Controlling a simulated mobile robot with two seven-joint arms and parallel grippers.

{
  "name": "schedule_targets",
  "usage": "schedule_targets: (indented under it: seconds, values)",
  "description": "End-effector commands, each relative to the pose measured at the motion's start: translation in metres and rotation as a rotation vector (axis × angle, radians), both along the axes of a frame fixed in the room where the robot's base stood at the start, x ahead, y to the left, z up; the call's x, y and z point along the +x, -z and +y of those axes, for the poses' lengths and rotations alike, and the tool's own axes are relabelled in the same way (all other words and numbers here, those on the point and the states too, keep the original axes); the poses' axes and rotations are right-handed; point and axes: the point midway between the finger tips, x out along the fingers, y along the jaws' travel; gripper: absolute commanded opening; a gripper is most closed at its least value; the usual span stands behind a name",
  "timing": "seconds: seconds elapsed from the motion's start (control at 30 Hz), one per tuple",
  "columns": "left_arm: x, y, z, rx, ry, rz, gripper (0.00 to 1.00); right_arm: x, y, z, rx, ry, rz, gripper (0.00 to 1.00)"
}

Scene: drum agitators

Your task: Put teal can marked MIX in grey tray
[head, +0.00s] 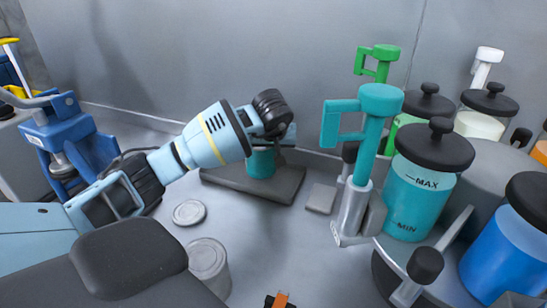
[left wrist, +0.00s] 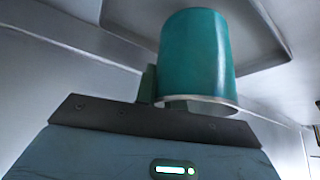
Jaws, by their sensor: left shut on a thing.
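My left gripper (head: 275,143) is shut on the teal can (head: 261,163), over the dark grey tray (head: 288,190) by the back wall. The can also shows in the left wrist view (left wrist: 196,52), held at the gripper's fingers, with its silver rim facing the camera side. The tray (left wrist: 262,42) lies behind it there. I cannot tell whether the can touches the tray floor. The MIX mark is not visible.
A teal pump (head: 367,140) and a teal jar (head: 418,182) stand right of the tray. A grey can (head: 208,265) and a round lid (head: 189,212) are in front. A blue machine (head: 68,140) is at left.

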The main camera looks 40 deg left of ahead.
Motion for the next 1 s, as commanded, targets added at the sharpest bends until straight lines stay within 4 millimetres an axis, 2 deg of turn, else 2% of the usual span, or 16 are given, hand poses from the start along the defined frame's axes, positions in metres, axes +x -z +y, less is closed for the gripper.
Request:
schedule_targets:
  seconds: [0.1,0.37,0.77,0.8,0.93,1.0]
  values:
    - [0.006,-0.001,0.005,0.0,-0.003,-0.003,0.0,0.0,0.0,0.0,0.0,0.0,0.0,0.0]
    - [0.006,0.032,0.005,0.0,-0.001,-0.003,0.0,0.004,-0.006,0.0,0.0,0.0,-0.013,0.0]
    - [0.006,0.038,0.005,0.002,0.0,-0.002,0.0,0.001,-0.004,0.0,0.0,0.0,-0.007,0.0]
    - [0.006,0.038,0.005,0.001,0.0,-0.001,0.14,0.002,-0.004,0.0,0.0,0.0,-0.007,0.0]
    - [0.006,0.038,0.005,0.001,0.0,-0.001,0.31,0.002,-0.005,0.0,0.0,0.0,-0.007,0.0]
    - [0.005,0.038,0.005,0.001,0.0,-0.001,0.33,0.002,-0.005,0.0,0.0,0.0,-0.007,0.0]
